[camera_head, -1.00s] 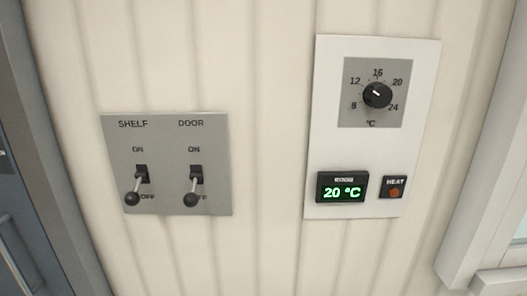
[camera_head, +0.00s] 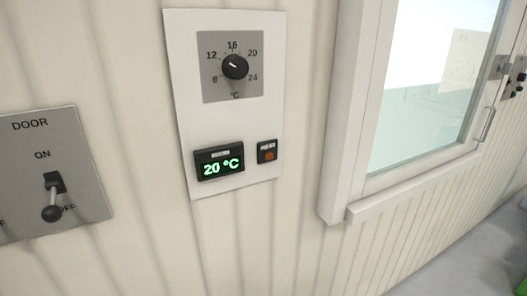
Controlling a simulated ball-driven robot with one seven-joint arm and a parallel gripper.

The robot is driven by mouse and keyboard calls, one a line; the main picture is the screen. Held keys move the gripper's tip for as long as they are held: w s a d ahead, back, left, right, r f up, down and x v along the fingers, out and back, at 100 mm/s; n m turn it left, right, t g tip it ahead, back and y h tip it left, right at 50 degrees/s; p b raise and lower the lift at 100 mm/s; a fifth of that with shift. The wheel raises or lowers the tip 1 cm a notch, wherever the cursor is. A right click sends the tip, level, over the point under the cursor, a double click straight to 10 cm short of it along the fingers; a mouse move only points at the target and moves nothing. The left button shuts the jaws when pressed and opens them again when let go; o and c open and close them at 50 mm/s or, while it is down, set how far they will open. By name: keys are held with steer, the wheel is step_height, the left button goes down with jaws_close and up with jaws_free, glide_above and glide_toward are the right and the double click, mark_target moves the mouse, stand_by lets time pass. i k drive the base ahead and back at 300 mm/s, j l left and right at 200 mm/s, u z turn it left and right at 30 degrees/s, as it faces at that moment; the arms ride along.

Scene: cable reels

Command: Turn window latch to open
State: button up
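A white-framed window (camera_head: 426,82) is set in the panelled wall at the right of the head view. A small grey fitting (camera_head: 499,68) sits on its right frame, with a dark latch-like part (camera_head: 515,78) beside it near the picture's right edge. A slim handle (camera_head: 487,124) shows below them. These parts are small, and I cannot tell which way the latch is turned. My gripper is not in view.
A white thermostat panel (camera_head: 185,75) with a dial and a 20 °C display is on the wall at centre left. A grey switch plate (camera_head: 85,131) marked DOOR is at the left edge. A window sill (camera_head: 400,193) juts out. Grey floor (camera_head: 455,262) shows at lower right.

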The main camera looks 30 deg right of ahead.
mark_target(505, 68)
steer(key=z, duration=1.3)
